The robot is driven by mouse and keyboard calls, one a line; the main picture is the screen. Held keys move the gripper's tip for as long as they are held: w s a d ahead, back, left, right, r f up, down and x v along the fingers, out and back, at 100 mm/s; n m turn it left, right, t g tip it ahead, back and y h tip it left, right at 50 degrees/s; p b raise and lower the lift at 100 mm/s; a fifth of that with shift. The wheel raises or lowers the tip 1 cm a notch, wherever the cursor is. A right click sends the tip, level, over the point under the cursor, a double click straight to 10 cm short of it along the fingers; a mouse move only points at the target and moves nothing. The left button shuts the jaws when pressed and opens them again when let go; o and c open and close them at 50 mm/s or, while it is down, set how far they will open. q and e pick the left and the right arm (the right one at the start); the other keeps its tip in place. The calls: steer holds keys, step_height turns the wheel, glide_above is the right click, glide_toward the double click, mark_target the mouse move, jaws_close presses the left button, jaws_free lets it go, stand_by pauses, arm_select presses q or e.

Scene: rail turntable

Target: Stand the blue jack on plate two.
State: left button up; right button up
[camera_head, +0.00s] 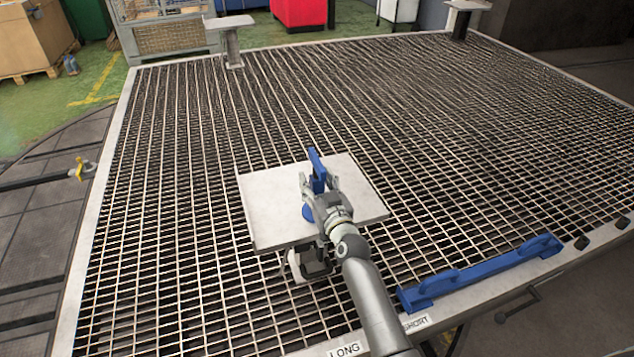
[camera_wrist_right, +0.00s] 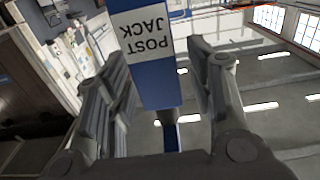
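The blue jack (camera_head: 317,168) is at a pale square plate (camera_head: 265,205) raised above the grating. Its label reads POST JACK, upside down, in the right wrist view (camera_wrist_right: 150,45). My right gripper (camera_head: 320,184) is over the plate with its fingers on both sides of the jack. It also shows in the right wrist view (camera_wrist_right: 157,75). Whether the fingers press on the jack is unclear. The gripper and arm hide the jack's lower part, so its contact with the plate cannot be told. No plate number is readable. My left gripper is out of view.
A blue bar (camera_head: 480,272) lies along the near edge of the grating, right of my arm. Labels LONG (camera_head: 345,350) and SHORT (camera_head: 416,323) are on that edge. Raised pedestals stand at the far left (camera_head: 230,24) and far right (camera_head: 468,5). The surrounding grating is largely clear.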

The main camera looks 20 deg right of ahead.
steer(key=shift+r, duration=0.15)
steer(key=shift+s, duration=0.25)
steer(key=s, duration=1.1)
steer(key=shift+s+d, duration=0.2)
steer(key=shift+s, duration=0.05)
